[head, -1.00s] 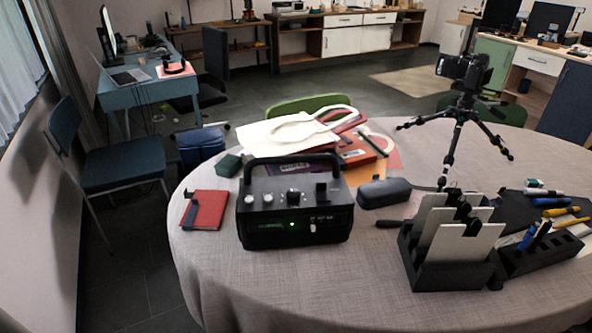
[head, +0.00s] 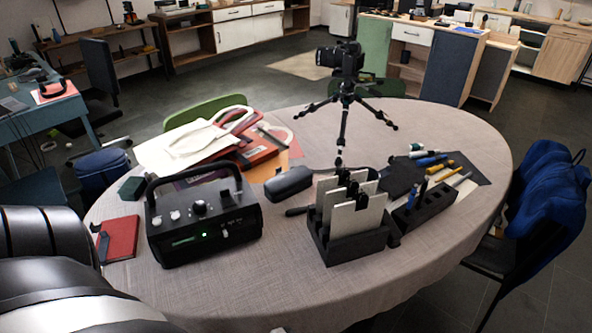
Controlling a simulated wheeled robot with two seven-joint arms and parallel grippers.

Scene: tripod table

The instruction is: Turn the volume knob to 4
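A black box-shaped device (head: 205,238) with a carry handle stands upright on the round table, left of its middle. Its sloped top carries several knobs, with a larger dark knob (head: 199,208) near the centre, two small light knobs to its left and a dark block to its right. A green light glows on its front. The markings around the knobs are too small to read. My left arm fills the lower left corner, apart from the device in the picture, and its gripper is out of frame. My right gripper is not in view.
A red notebook (head: 119,239) lies left of the device. A white bag (head: 190,148) and folders lie behind it. To the right are a dark case (head: 289,184), a black file holder (head: 352,246), a pen holder (head: 425,208) and a tripod camera (head: 341,62). Bare tablecloth lies in front.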

